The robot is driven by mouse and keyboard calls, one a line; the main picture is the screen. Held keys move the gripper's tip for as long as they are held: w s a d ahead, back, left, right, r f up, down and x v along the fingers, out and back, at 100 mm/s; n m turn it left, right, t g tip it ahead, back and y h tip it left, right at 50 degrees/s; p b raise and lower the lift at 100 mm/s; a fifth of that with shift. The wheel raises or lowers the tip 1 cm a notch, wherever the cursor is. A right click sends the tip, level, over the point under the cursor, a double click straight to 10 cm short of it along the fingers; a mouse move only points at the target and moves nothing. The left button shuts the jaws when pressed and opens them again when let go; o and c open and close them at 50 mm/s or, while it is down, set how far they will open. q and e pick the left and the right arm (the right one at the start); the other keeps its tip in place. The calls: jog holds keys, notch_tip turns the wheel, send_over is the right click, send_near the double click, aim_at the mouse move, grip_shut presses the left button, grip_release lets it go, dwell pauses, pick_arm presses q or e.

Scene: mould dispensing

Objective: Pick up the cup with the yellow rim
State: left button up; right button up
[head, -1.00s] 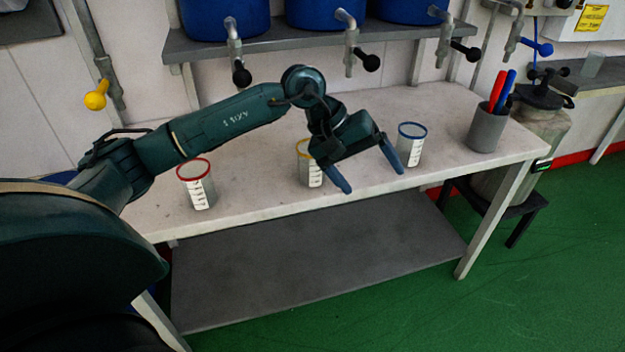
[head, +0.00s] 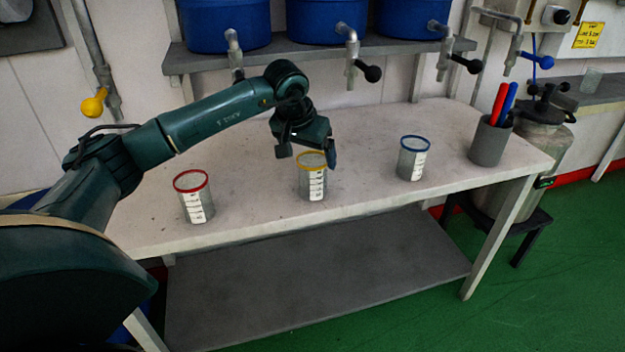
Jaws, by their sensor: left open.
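The cup with the yellow rim (head: 312,182) stands upright on the white table (head: 250,222), near the middle of the front edge. It is clear grey with a white scale label. My left gripper (head: 307,160) is open just behind and above this cup, its two fingers pointing down and toward the camera. One finger shows left of the rim and the other overlaps the rim's right side. I cannot tell whether a finger touches the cup. My right gripper is not in view.
A red-rimmed cup (head: 195,200) stands to the left and a blue-rimmed cup (head: 412,161) to the right. A grey holder (head: 489,142) with red and blue pens is at the right end. Taps hang from blue barrels (head: 327,20) above the back.

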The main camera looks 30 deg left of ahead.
pick_arm(q)
jog(key=x, duration=0.5)
jog(key=shift+s+d+f, duration=0.15)
jog(key=shift+s+d, duration=0.1)
jog(key=shift+s, duration=0.1)
jog(key=c, duration=1.1)
